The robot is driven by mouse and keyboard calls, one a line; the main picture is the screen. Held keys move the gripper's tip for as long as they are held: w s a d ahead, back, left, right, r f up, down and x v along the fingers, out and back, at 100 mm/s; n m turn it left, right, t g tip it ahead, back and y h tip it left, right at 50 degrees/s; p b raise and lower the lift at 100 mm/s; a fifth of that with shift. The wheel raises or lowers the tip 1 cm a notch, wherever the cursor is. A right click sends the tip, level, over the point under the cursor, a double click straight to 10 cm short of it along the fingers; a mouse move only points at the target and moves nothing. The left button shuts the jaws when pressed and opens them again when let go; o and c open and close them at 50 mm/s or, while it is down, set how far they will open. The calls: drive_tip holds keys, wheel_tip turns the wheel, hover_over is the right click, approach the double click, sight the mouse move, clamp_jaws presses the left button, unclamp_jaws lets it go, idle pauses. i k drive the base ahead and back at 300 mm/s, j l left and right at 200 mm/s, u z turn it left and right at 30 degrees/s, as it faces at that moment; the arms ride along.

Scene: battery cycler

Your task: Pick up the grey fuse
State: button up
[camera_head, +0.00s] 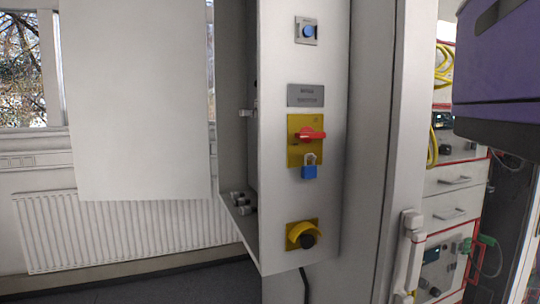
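Several small grey and dark cylindrical pieces (241,202) sit close together on the bottom ledge inside the open cabinet (274,225). They are small, and I cannot tell whether one of them is the grey fuse. Much of the cabinet's interior is hidden behind its side wall, which faces me. My gripper is not in view.
The cabinet's side carries a blue button (308,31), a red rotary switch (311,134), a blue padlock (309,171) and a yellow-shrouded black knob (307,240). A white panel (140,100) stands left. A large purple-and-dark body (500,60) fills the upper right.

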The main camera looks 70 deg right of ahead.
sight(245, 210)
drive_tip(key=i+j+z, duration=0.15)
drive_tip(key=z, duration=1.3)
drive_tip(key=i+j+z, duration=0.1)
drive_tip(key=j+z, duration=0.25)
drive_tip(key=j, duration=0.15)
drive_tip(key=j+z, duration=0.35)
drive_tip(key=j, duration=0.2)
drive_tip(key=j+z, duration=0.3)
drive_tip(key=j, duration=0.65)
drive_tip(key=k+j, duration=0.1)
drive_tip(key=j, duration=0.3)
drive_tip(key=z, duration=0.05)
